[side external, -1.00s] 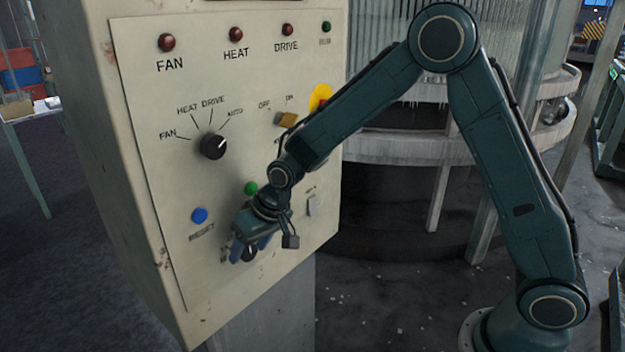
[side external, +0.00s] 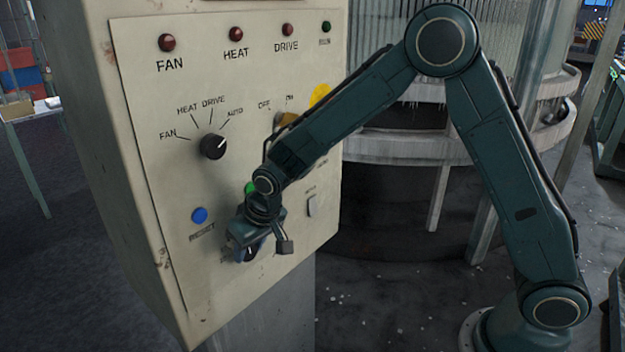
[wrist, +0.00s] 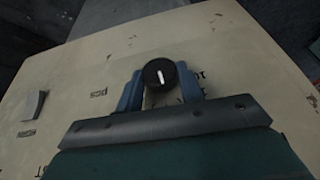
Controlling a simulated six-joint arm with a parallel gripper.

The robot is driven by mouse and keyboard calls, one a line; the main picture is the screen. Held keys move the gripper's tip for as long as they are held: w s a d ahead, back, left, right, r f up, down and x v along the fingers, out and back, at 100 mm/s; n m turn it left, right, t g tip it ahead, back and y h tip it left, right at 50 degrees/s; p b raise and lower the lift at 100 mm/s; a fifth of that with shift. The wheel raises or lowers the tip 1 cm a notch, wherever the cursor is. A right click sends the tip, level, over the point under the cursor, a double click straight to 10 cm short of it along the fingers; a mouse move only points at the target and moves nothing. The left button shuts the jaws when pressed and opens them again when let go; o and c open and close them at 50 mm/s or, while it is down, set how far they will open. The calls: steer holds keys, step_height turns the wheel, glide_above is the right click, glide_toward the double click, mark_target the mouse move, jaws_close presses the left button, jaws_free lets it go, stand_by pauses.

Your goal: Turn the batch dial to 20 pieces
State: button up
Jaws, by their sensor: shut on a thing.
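The batch dial is a small black knob low on the cream panel. In the wrist view the dial (wrist: 160,74) sits between the two blue fingers, with its white pointer line nearly upright in the picture. My gripper (wrist: 159,84) is shut on it, one finger on each side. In the side view my gripper (side external: 246,252) is at the panel's lower part, and the dial (side external: 251,254) is partly hidden by it. The marks around the dial are partly covered and too small to read, so its setting cannot be told.
Close by are a blue reset button (side external: 199,215), a green button (side external: 250,188) partly behind my wrist, and a pale switch (side external: 311,206). A larger black mode knob (side external: 213,146) points toward AUTO. A yellow disc (side external: 320,95) and orange-brown switch (side external: 286,119) are higher right.

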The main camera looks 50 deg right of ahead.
steer(key=shift+a+f+n+h, duration=0.1)
steer(key=shift+a+n+h, duration=0.1)
steer(key=shift+h, duration=0.7)
steer(key=shift+a+n+h, duration=0.2)
steer(key=shift+h, duration=0.7)
steer(key=o, duration=1)
steer(key=v, duration=1.4)
steer(key=shift+a+f, duration=0.1)
